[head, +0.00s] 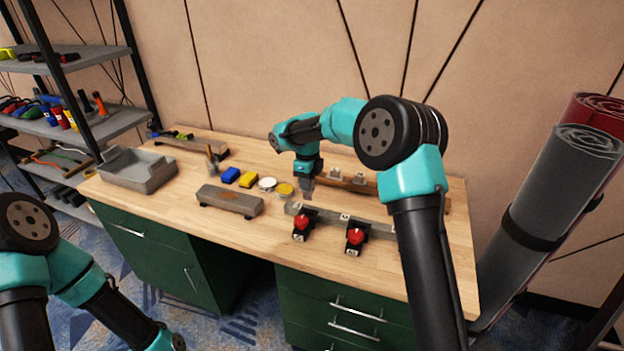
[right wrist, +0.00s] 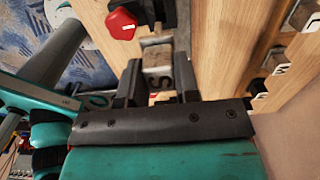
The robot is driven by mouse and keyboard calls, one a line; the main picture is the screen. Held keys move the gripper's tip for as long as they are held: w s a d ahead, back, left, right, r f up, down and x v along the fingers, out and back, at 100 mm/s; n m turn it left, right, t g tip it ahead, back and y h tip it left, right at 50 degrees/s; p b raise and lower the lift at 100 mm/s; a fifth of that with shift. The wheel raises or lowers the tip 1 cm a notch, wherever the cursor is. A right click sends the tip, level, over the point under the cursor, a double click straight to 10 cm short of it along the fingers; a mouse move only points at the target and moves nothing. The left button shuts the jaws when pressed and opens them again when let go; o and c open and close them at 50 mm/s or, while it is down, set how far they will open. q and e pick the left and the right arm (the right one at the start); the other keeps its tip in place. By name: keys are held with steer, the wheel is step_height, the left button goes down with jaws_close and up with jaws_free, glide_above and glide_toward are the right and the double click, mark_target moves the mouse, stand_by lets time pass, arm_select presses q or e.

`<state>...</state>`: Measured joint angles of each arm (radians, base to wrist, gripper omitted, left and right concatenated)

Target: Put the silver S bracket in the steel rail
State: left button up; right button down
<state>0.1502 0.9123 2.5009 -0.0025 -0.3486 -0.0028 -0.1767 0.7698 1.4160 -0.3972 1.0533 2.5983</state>
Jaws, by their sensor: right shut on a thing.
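My right gripper (head: 307,190) points down over the left end of the steel rail (head: 375,226) in the head view. One red knob (right wrist: 122,22) also shows in the right wrist view.
Behind the rail, a wooden rack (head: 350,183) holds pale brackets. A grey bin (head: 138,170) stands far left.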

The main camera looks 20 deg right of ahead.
mark_target(308, 199)
steer(key=shift+f, duration=2.4)
steer(key=shift+f, duration=2.7)
stand_by(0.7)
steer(key=shift+c, duration=2.3)
jaws_free()
steer(key=shift+c, duration=0.2)
